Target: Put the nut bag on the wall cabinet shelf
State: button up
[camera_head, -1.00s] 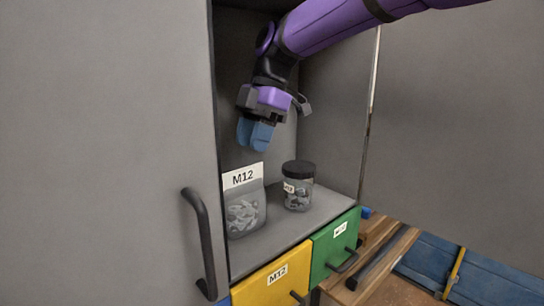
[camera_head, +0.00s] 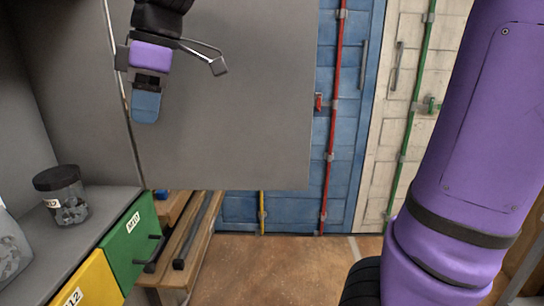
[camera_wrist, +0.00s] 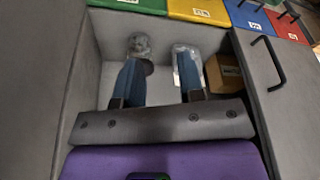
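The nut bag, a clear bag of grey nuts, stands on the shelf of the open grey cabinet (camera_head: 35,235). Only its edge (camera_head: 8,248) shows at the far left of the head view. In the wrist view the bag (camera_wrist: 186,62) lies beyond the right fingertip, partly hidden by it. My gripper (camera_head: 147,104) hangs in front of the open right door, clear of the shelf. In the wrist view its two blue fingers (camera_wrist: 160,72) are spread with nothing between them.
A black-lidded jar (camera_head: 62,196) stands on the shelf beside the bag. A brown box (camera_wrist: 223,74) shows in the wrist view. Green (camera_head: 130,238) and yellow (camera_head: 88,284) drawers sit below. The grey door (camera_head: 235,110) stands open above a wooden bench (camera_head: 200,240).

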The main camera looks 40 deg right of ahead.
jog(key=s+d+f+m+t+h, duration=0.1)
jog(key=s+d+f+m+t, duration=0.1)
jog(key=s+d+f+m, duration=0.2)
jog(key=s+d+f+m+t+h, duration=0.2)
jog(key=s+d+f+m, duration=0.2)
jog(key=s+d+m, duration=0.6)
jog(key=shift+s+d+m, duration=0.3)
jog(key=shift+s+d, duration=0.65)
jog(key=shift+d, duration=0.3)
